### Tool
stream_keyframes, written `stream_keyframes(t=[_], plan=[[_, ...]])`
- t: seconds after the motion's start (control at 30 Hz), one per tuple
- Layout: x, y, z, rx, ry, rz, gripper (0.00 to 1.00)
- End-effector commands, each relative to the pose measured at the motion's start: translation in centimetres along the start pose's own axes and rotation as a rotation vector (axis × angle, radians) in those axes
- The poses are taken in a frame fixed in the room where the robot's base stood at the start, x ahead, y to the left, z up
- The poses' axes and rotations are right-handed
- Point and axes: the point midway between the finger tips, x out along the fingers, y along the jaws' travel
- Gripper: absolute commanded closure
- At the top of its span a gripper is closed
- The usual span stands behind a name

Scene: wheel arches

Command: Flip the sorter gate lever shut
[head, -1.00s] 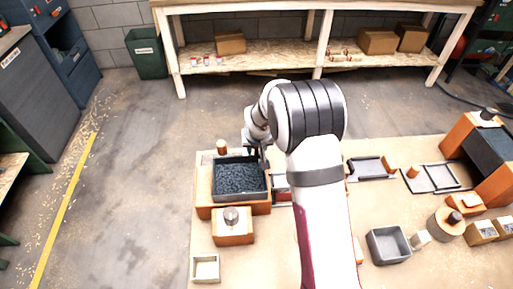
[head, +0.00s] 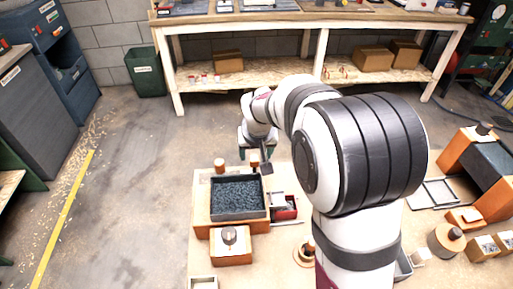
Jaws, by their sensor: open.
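A dark grey bin of dark granules, its rim (head: 212,207) showing, sits in an orange wooden block (head: 201,212), probably the sorter. Wooden pegs (head: 219,166) stand behind it. A small dark piece (head: 267,169) stands at its back right corner; it may be the gate lever, but I cannot tell its position. My gripper (head: 255,154) is open, just behind the bin's back right corner and above that peg and dark piece. Its fingertips are small, and contact cannot be judged.
An orange block with a grey knob (head: 230,237) stands in front. My arm covers the middle of the table. A grey tray (head: 434,193) lies at the right.

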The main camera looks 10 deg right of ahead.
Motion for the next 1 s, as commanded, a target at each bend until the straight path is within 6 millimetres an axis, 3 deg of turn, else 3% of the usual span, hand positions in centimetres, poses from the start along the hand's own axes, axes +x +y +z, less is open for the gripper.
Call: stream_keyframes(t=[0.1,0.2,0.47,0.57,0.7,0.87,1.0], plan=[[-2.4,0.0,-0.1,0.000,0.003,-0.001,0.32],[-3.4,0.0,0.0,0.000,0.001,0.000,0.32],[-3.7,0.0,0.0,0.001,-0.001,0.000,0.32],[-3.5,0.0,-0.7,0.000,-0.004,0.001,0.47],[-1.6,0.0,-5.6,0.002,-0.029,0.003,0.72],[-0.2,0.0,-8.4,0.000,-0.049,0.000,1.00],[1.6,0.0,-8.4,-0.001,-0.053,0.000,1.00]])
